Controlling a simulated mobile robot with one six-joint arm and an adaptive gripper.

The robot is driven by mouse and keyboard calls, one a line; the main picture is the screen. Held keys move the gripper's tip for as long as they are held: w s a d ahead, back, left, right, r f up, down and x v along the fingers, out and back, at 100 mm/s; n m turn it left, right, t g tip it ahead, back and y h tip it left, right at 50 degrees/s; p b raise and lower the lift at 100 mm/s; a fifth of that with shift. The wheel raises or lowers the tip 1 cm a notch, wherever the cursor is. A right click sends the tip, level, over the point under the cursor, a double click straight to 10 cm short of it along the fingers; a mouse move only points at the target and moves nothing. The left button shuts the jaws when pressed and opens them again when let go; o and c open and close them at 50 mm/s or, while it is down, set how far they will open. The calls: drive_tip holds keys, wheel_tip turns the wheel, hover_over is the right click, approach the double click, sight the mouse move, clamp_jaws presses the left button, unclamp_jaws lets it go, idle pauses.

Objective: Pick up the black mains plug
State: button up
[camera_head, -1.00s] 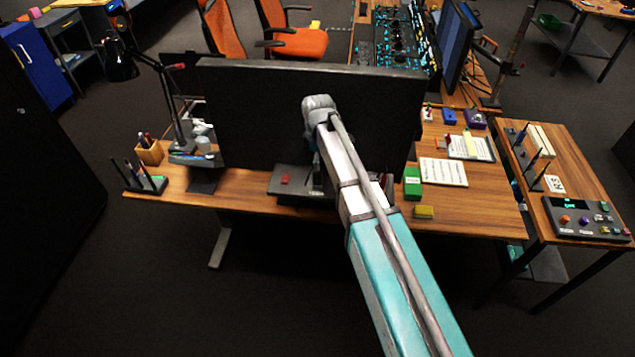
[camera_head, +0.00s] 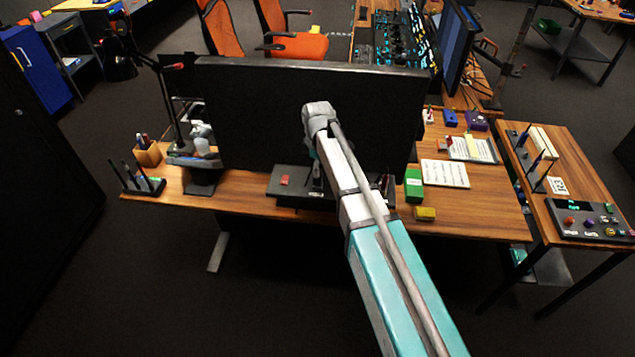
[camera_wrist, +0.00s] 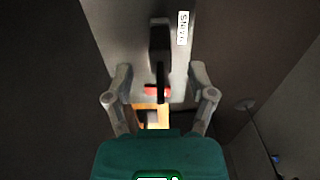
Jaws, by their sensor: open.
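In the wrist view a black plug-like body (camera_wrist: 160,42) stands against a grey surface, with a thin dark part running down from it. I take it for the mains plug. A white label (camera_wrist: 183,28) beside it appears to read MAINS upside down. My gripper (camera_wrist: 160,72) is open, with one finger on each side of the thin dark part. The thicker black body lies mostly beyond the fingertips, roughly centred between them. I see no finger contact. In the head view my arm and the monitor area are in front, and I cannot make out the plug.
A red part (camera_wrist: 149,90) shows behind the thin dark part. In the head view a large black monitor (camera_head: 250,115) stands close behind my arm.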

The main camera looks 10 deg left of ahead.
drive_tip(key=shift+f+b, duration=1.25)
drive_tip(key=shift+f, duration=0.25)
clamp_jaws()
